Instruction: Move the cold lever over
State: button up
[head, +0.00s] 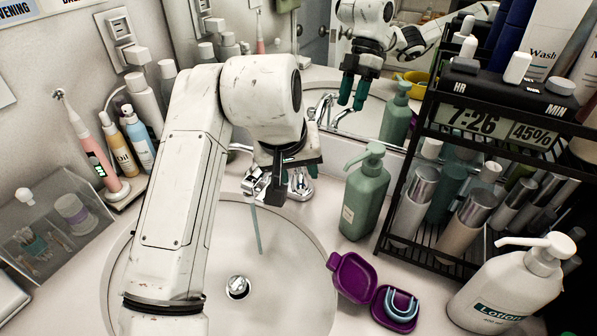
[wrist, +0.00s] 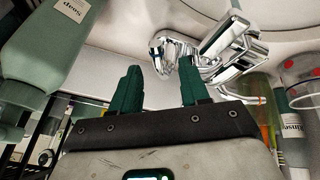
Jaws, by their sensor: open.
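The chrome faucet shows in the head view (head: 257,183), with a thin bluish stream falling from its spout into the basin. A chrome lever (head: 300,184), the one on the soap bottle's side, stands right of the spout, partly behind my gripper (head: 279,178). No hot or cold mark is readable. In the wrist view my gripper (wrist: 160,70) is open, its two green fingers apart. That lever (wrist: 166,50) lies just beyond and between the fingertips, with no clear contact. The spout (wrist: 232,42) is right of it. The other lever is mostly hidden by my arm in the head view.
A green soap bottle (head: 364,195) stands close to the right of the faucet. A black rack (head: 432,258) with bottles is farther right. A purple case (head: 353,278) and lotion bottle (head: 507,288) sit in front. The mirror is close behind; the basin (head: 285,262) is clear.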

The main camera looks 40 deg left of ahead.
jog(key=shift+x, duration=0.8)
jog(key=shift+c, duration=0.2)
grip_shut()
